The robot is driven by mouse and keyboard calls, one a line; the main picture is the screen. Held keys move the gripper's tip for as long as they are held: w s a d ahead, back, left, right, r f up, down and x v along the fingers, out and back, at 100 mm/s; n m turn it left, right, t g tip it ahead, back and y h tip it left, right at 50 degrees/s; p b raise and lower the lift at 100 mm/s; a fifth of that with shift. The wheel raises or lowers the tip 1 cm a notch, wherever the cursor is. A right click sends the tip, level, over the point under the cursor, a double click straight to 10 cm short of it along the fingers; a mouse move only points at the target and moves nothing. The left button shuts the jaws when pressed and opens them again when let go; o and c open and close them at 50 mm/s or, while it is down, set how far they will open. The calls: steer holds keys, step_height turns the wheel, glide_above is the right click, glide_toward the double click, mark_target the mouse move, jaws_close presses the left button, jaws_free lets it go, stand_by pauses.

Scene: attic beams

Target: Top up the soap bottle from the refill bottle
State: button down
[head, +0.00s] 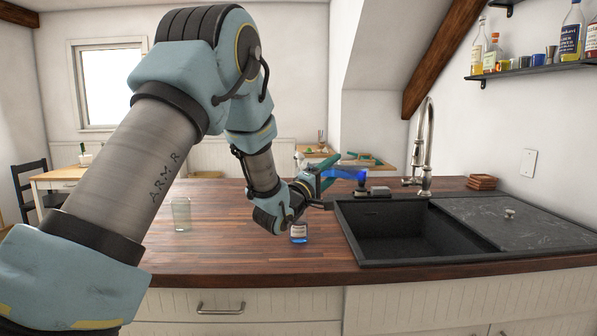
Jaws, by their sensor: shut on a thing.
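The soap bottle (299,233) is a small clear bottle with a white label and blue liquid low in it. It stands upright on the wooden worktop, left of the sink and below my wrist. My gripper (334,172) is above the worktop near the sink's back left corner, shut on a blue bottle (358,175), which looks like the refill bottle. That bottle lies about level, its blue end to the right, clear of the soap bottle. The fingers hide part of it, and I cannot make out its mouth or any stream.
The black sink (395,235) with a tall tap (427,150) is at the right. A small dark block (379,191) sits at its back edge. An empty-looking glass (181,214) stands at left. Brown coasters (482,182) lie behind the drainboard. The worktop's front middle is clear.

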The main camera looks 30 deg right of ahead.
stand_by(0.6)
steer(key=f+m+p, duration=0.1)
steer(key=f+m+g+p, duration=0.1)
steer(key=m, duration=0.1)
steer(key=shift+w+a+y, duration=0.1)
steer(key=shift+y, duration=0.3)
steer(key=m, duration=0.2)
steer(key=w+a+m+g+y+p, duration=0.1)
steer(key=m+g+y+p, duration=0.1)
steer(key=m, duration=0.1)
steer(key=shift+w+a+f+m, duration=0.3)
steer(key=shift+w, duration=0.05)
step_height(320, 180, up, 3)
steer(key=m+p, duration=0.1)
steer(key=p, duration=0.2)
steer(key=shift+w+a+y, duration=0.1)
steer(key=shift+a+y, duration=0.05)
steer(key=shift+y, duration=0.25)
steer(key=shift+m+p, duration=0.45)
steer(key=shift+m, duration=0.05)
step_height(320, 180, down, 7)
steer(key=m+t+y+b, duration=0.1)
steer(key=m+y+b, duration=0.2)
steer(key=m, duration=0.2)
steer(key=shift+s+d+y+b, duration=0.3)
steer(key=shift+d+y+b, duration=0.05)
steer(key=shift+y+b, duration=0.05)
